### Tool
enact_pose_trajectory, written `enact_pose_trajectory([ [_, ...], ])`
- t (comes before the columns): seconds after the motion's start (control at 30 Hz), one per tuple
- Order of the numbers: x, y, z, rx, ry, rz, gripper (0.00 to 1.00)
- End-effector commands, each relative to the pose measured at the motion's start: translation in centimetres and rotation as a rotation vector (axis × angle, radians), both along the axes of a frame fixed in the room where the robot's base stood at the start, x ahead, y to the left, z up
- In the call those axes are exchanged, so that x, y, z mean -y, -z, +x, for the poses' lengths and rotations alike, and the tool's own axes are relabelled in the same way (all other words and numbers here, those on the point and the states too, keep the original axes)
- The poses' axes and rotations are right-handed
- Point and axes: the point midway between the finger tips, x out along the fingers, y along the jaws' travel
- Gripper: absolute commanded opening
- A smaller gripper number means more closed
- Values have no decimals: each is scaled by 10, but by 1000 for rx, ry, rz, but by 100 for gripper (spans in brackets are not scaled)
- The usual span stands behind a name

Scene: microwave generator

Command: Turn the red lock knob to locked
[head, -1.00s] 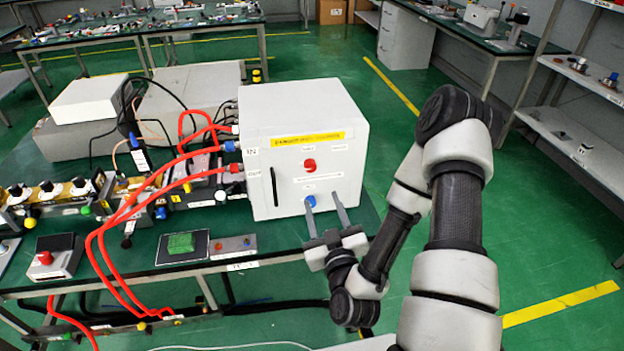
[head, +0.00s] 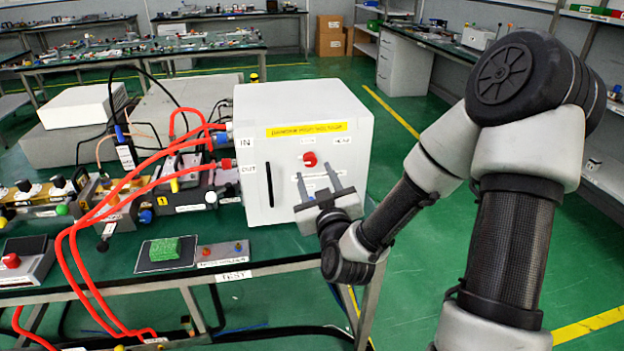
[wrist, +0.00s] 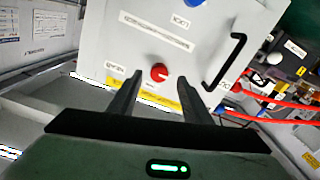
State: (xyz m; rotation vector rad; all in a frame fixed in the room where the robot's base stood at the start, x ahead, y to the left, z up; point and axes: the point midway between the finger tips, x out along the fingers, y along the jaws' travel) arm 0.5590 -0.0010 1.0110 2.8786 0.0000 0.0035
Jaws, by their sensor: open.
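The red lock knob (head: 309,159) is on the front of the white generator box (head: 283,205), below the yellow warning label. In the wrist view the red knob (wrist: 159,72) shows between and beyond my two fingers, with a light mark on its face. My gripper (head: 318,180) is open in front of the box face, with its fingertips just below the knob in the head view. The fingers appear apart from the knob. The blue knob (wrist: 193,2) shows at the top edge of the wrist view; in the head view my gripper hides it.
A black door handle (head: 269,184) stands out from the box front left of the knob. Red hoses (head: 95,215) run from the box's left side across the bench. A green block (head: 165,248) lies on a dark plate at the bench edge.

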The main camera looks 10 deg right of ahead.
Motion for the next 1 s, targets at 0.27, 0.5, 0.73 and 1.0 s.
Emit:
enact_pose_trajectory([
  [0.27,0,-3,38,0,1,2,44],
  [0.5,0,-3,46,0,1,0,44],
  [0.73,0,-3,46,0,1,0,34],
  [1.0,0,-3,46,0,1,1,3],
])
